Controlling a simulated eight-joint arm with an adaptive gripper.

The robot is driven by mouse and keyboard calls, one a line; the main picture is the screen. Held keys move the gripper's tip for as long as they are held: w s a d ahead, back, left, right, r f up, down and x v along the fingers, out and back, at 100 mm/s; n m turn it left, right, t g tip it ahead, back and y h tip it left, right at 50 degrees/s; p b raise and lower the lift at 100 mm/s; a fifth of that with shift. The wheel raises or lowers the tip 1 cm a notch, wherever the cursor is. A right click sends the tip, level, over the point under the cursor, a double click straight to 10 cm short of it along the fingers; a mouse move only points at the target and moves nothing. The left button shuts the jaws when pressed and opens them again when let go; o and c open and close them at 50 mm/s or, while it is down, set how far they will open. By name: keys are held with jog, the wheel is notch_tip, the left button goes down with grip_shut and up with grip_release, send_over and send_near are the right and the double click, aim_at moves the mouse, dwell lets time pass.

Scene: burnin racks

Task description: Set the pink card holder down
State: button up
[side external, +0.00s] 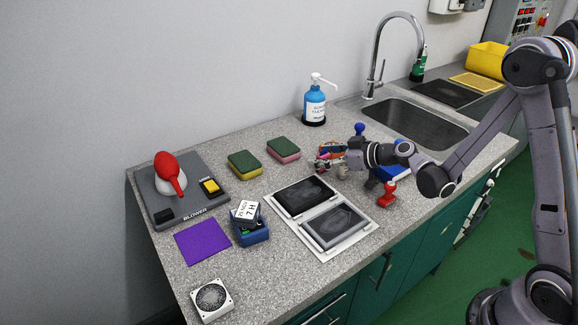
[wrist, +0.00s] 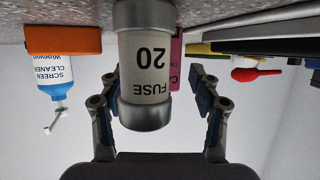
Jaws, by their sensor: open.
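The wrist view is upside down, with the counter along its top. My gripper (wrist: 160,112) is open, one finger at each side of a cream fuse with grey metal caps (wrist: 148,65) marked "FUSE 20". The fuse stands upright on the counter and shows no clear contact with either finger. A narrow strip of a pink piece with lettering, apparently the card holder (wrist: 176,62), shows behind the fuse; most of it is hidden. In the side view my gripper (side external: 332,160) is low over the counter, among small coloured items that are too small to separate.
An orange block (wrist: 63,39) and blue cleaner bottle (wrist: 55,75) stand left in the wrist view. In the side view, a white-framed panel (side external: 325,255), two sponges (side external: 244,164) (side external: 284,149) and a red item (side external: 388,195) surround my gripper. The sink (side external: 415,122) lies behind right.

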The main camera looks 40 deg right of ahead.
jog(key=c, duration=1.1)
jog(key=shift+r, duration=0.1)
